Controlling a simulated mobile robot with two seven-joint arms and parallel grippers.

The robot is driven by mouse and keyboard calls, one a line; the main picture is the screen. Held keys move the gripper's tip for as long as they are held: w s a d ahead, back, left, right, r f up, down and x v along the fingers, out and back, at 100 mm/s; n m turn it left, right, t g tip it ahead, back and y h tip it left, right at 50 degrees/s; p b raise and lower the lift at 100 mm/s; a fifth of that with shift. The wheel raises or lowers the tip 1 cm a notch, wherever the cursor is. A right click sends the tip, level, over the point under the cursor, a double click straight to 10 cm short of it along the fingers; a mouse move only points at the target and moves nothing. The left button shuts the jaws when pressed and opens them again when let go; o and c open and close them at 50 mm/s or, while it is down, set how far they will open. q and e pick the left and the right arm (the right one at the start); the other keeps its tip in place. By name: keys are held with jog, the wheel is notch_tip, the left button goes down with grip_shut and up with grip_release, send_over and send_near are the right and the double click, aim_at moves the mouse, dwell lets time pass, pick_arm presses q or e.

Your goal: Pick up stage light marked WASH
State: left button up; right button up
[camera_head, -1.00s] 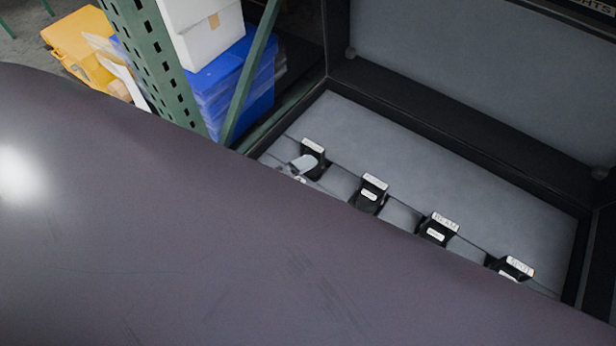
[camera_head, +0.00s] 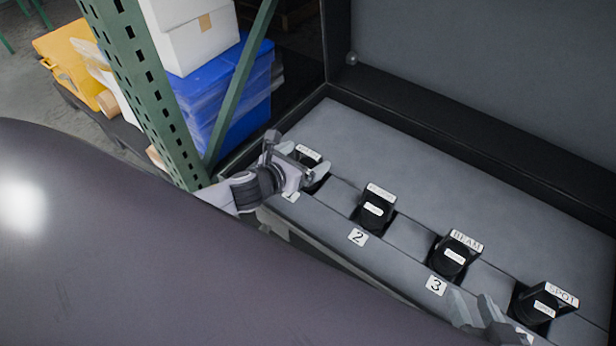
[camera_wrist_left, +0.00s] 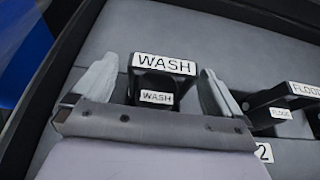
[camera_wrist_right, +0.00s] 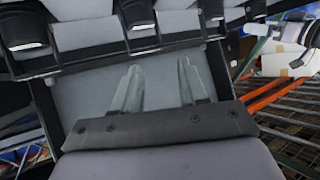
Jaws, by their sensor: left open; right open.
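The stage light marked WASH (camera_wrist_left: 157,83) is black with white labels and sits in its slot in the case. It also shows in the head view (camera_head: 310,155), at the left end of the row, partly hidden by my gripper. My left gripper (camera_head: 298,165) is open around it. In the left wrist view its fingers (camera_wrist_left: 155,90) stand on either side of the light, with gaps visible. My right gripper (camera_head: 478,312) is open and empty near the front edge of the case, below slot 3. Its spread fingers also show in the right wrist view (camera_wrist_right: 160,85).
Lights marked FLOOD (camera_head: 377,206), BEAM (camera_head: 454,254) and SPOT (camera_head: 543,303) stand in the same grey foam row. Number plates 2 (camera_head: 357,237) and 3 (camera_head: 436,286) lie in front. The open lid (camera_head: 490,90) rises behind. A green rack post (camera_head: 140,90) stands at left.

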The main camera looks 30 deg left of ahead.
aim_at(312, 161)
pick_arm(q)
jog(key=shift+b+x, duration=0.55)
jog(key=shift+x, duration=1.3)
jog(key=shift+d, duration=0.1)
jog(key=c, duration=1.7)
jog(key=shift+r, duration=0.15)
grip_shut()
